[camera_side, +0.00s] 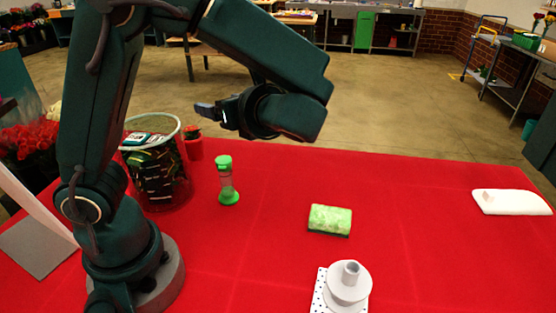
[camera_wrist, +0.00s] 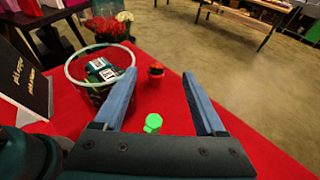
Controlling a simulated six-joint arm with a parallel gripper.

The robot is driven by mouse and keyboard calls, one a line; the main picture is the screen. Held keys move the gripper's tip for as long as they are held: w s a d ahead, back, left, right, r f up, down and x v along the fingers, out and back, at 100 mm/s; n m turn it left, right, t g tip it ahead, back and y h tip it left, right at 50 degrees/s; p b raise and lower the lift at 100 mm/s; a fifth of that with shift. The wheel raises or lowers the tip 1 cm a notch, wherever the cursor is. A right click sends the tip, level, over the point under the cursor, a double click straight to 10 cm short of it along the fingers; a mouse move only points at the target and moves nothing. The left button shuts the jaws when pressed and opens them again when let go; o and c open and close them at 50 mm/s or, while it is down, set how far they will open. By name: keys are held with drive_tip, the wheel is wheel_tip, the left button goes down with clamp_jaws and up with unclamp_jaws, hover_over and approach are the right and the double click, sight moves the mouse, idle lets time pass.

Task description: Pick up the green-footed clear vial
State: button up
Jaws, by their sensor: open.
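The clear vial (camera_side: 228,182) stands upright on the red table, with a green cap and a green foot. In the wrist view its green cap (camera_wrist: 153,123) shows low between the fingers, and the rest is mostly hidden below it. My gripper (camera_wrist: 166,82) is open, with two blue fingers spread wide and nothing between them. In the side view my gripper (camera_side: 205,109) is well above the table, higher than the vial and slightly left of it.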

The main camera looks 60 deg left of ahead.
sight(228, 172)
wheel_tip(228, 172, down, 14)
drive_tip(key=shift+s+f, duration=0.15)
drive_tip(key=shift+f, duration=0.1)
drive_tip(key=shift+a+f, duration=0.15)
drive_tip(key=shift+a, duration=0.05)
drive_tip(key=shift+x, duration=2.4)
clamp_jaws()
